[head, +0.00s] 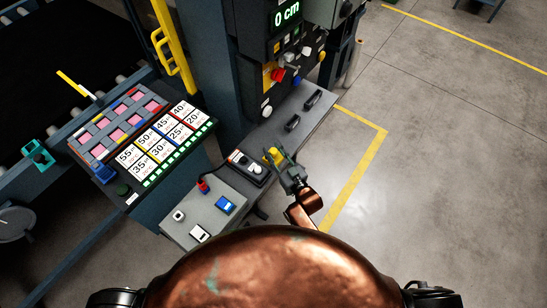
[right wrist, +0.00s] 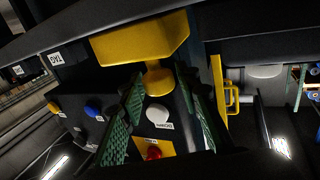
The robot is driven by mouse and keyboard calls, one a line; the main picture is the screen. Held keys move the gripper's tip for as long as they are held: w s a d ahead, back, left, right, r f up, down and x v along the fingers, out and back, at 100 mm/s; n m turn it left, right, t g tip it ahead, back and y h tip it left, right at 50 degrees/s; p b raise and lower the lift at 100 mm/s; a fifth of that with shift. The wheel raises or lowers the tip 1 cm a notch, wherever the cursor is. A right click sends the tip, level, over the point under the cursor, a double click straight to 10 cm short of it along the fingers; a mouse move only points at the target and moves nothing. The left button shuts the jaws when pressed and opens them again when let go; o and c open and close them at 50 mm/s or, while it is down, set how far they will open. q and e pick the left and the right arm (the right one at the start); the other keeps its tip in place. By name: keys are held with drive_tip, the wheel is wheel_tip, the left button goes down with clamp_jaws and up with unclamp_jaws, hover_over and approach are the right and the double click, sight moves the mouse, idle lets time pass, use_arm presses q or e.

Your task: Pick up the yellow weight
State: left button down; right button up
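The yellow weight (head: 273,155) is at the near part of the grey console shelf, beside a black holder with white parts. In the right wrist view the weight (right wrist: 140,42) shows as a wide yellow block with a narrower round yellow knob. My right gripper (head: 282,160) is at the weight, its fingers spread. In the right wrist view the knob lies between the two green-padded fingertips (right wrist: 158,78), with what looks like a small gap at the sides. Contact is hard to judge. My left gripper is not in view.
The black holder (head: 247,168) stands left of the weight. A grey control box (head: 212,208) and a label panel (head: 160,140) are to the left. A dark column (head: 285,50) rises behind. The floor at right is clear.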

clamp_jaws()
idle(0.4)
drive_tip(key=shift+r, duration=0.3)
